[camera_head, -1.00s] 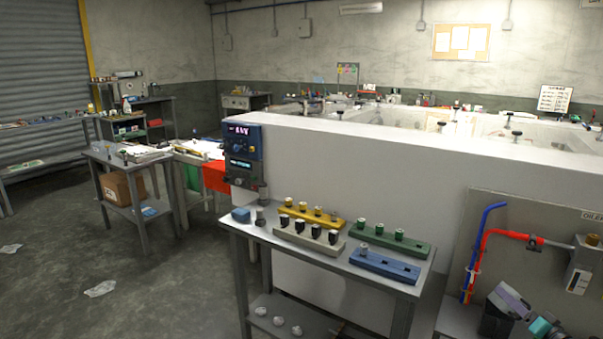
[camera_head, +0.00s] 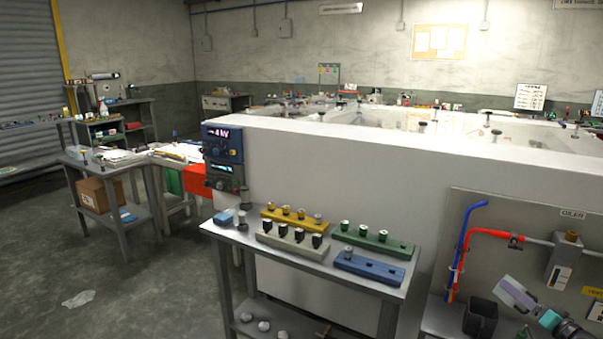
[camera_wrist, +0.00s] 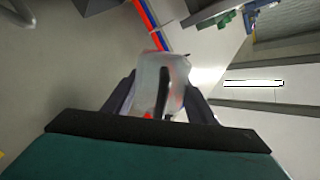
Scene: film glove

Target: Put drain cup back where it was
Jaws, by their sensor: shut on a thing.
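A pale, whitish, partly see-through thing that looks like the drain cup (camera_wrist: 174,72) sits between the two dark fingers of my gripper (camera_wrist: 160,98) in the wrist view. A dark upright strip shows on its near side. My gripper is shut on it. In the head view my gripper (camera_head: 514,293) is at the lower right, in front of the oiler panel (camera_head: 500,215). There I cannot clearly tell the cup from the fingers. A dark open-topped box (camera_head: 481,316) stands just left of the gripper, on the surface below the panel.
Red and blue pipes (camera_head: 462,245) run down the panel, with a grey metal block (camera_head: 564,262) to their right. A table (camera_head: 226,234) with yellow, grey, green and blue racks stands to the left. A long white wall (camera_head: 390,165) is behind. Open floor lies at far left.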

